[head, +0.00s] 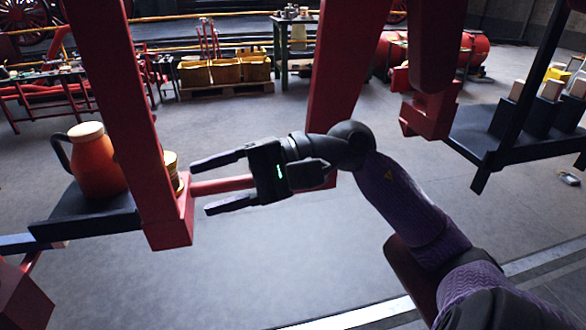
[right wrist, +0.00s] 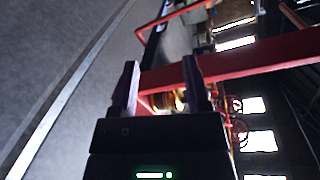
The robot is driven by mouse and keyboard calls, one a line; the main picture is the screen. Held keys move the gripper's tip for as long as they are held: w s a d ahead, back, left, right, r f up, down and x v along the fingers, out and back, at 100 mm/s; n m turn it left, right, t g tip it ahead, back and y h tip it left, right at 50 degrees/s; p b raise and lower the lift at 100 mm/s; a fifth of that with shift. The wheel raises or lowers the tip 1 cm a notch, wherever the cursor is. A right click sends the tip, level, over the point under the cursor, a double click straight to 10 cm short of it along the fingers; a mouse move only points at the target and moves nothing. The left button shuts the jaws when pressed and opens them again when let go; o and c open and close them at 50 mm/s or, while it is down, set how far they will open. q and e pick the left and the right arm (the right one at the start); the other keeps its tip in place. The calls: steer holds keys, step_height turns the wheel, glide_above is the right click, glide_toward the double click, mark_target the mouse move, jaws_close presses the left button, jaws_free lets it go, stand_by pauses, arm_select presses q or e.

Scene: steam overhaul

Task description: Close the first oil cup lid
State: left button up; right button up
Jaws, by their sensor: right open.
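My right gripper (head: 202,187) is open and empty in the head view, pointing left toward a red upright post. A red horizontal bar (head: 222,185) shows between its fingers; I cannot tell whether they touch it. A brass-coloured round thing (head: 171,168), perhaps an oil cup, is mostly hidden behind the post. In the right wrist view my open fingers (right wrist: 161,64) have a red beam (right wrist: 230,72) crossing beyond them, with a brassy round thing (right wrist: 165,102) partly seen between them. I cannot make out a lid or its state. My left gripper is not in view.
An orange jug (head: 96,165) stands on a dark shelf (head: 85,215) left of the red post (head: 125,110). Another red post (head: 342,70) rises behind my right wrist. A dark shelf with blocks (head: 500,130) is at right. Open grey floor lies below.

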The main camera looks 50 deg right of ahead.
steer(key=w+d+f+m+t+h+p, duration=0.1)
steer(key=w+d+f+m+t+h, duration=0.25)
steer(key=m, duration=0.75)
steer(key=w+d+f+m+t+p, duration=0.1)
steer(key=w+d+f+m+t, duration=0.3)
steer(key=f+m, duration=0.55)
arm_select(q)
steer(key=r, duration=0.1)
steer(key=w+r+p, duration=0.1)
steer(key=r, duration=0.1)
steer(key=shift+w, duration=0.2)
arm_select(e)
steer(key=s+d+f+m+h, duration=0.1)
steer(key=s+f+m+h, duration=0.1)
steer(key=f+m, duration=0.4)
steer(key=s+d+f+m+h, duration=0.2)
steer(key=f+m+h, duration=0.2)
steer(key=f+m, duration=0.2)
steer(key=s+d+f+m+g+h, duration=0.1)
steer(key=s+f+m+h, duration=0.1)
steer(key=f+m, duration=0.4)
steer(key=shift+d+m+h, duration=0.3)
steer(key=shift+m+h, duration=0.45)
steer(key=shift+m, duration=0.5)
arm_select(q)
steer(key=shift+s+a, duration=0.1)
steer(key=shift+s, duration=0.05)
arm_select(e)
steer(key=shift+w+f, duration=0.1)
